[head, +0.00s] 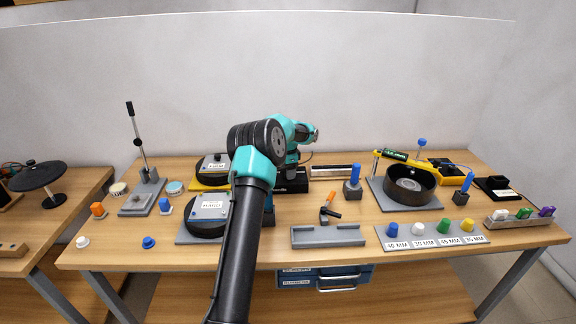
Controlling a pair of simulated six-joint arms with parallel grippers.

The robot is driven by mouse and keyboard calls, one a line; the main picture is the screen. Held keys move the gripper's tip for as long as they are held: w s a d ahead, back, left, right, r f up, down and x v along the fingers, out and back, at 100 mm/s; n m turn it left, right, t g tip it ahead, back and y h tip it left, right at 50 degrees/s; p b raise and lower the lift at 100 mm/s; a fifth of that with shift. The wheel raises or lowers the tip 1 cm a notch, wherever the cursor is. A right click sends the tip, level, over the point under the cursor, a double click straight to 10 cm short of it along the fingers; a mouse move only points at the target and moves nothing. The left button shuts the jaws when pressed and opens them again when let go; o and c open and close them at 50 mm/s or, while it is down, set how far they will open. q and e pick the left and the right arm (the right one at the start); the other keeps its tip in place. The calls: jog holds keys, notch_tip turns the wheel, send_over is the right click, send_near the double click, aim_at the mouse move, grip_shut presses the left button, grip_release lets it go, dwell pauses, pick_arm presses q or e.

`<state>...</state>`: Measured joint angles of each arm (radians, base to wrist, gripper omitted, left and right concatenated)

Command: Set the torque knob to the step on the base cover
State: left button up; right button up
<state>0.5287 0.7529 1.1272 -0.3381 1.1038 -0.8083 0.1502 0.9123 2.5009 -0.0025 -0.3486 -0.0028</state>
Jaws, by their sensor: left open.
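A grey cover labelled HARD (210,206) sits on a black round base at the left of my arm. Behind it is a similar grey cover (214,165) over a yellow base, with a label too small to read surely. A teal and black form with a dark block (291,183) at its foot stands behind my arm and looks like a power driver. I cannot pick out its torque knob. My left gripper (309,134) is at the far end of the arm, near this form. Its fingers are hard to make out, and no held thing shows. My right gripper is not seen.
A grey tray (328,236) and a small orange-handled hammer (329,206) lie at centre. A black round pan (409,185) and a row of coloured knobs on a labelled plate (432,237) are at right. A lever press (142,196) stands at left. The front table edge is mostly clear.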

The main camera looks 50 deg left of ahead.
pick_arm(q)
notch_tip(320, 180, up, 17)
jog(key=shift+r, duration=0.2)
dwell(0.4)
dwell(0.3)
